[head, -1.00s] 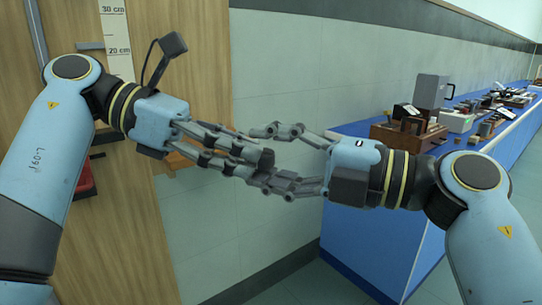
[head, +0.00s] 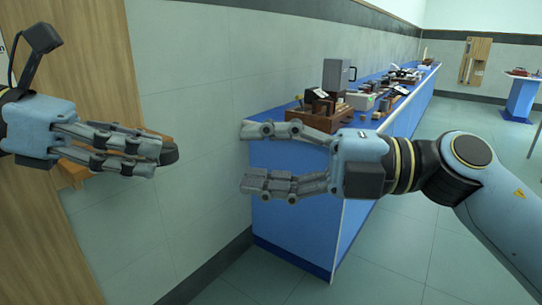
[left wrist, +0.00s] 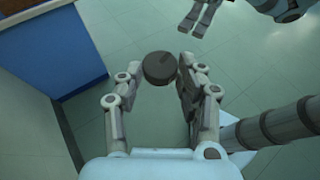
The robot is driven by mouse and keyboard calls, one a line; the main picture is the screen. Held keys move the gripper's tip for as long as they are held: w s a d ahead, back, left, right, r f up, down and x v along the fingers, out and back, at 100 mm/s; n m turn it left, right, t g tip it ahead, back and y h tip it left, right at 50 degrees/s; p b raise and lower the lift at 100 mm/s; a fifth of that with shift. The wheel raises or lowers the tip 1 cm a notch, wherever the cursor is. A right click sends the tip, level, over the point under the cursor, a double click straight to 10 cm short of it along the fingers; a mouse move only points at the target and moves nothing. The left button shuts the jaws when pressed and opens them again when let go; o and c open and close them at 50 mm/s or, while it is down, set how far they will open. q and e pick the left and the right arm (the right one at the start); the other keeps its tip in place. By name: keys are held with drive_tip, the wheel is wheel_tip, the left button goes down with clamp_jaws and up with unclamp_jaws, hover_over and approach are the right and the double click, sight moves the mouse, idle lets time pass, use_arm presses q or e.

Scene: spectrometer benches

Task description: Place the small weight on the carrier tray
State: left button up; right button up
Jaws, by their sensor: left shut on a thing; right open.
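The small weight (head: 169,154) is a dark grey, round piece at the fingertips of my left gripper (head: 157,152). In the left wrist view the weight (left wrist: 159,68) shows as a dark disc between the fingertips, clear of any surface. My right gripper (head: 246,157) is open and empty, its fingers pointing left toward the left gripper with a gap between them. Part of my right gripper also shows at the top of the left wrist view (left wrist: 197,16). I cannot make out the carrier tray for certain among the things on the blue bench.
A long blue bench (head: 292,205) runs along the wall behind my right gripper. A wooden box (head: 322,119) with small parts and a grey upright instrument (head: 336,76) stand at its near end. A wooden cabinet is at the left.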

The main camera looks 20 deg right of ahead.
drive_tip(key=shift+s+d, duration=0.2)
drive_tip(key=shift+d, duration=0.15)
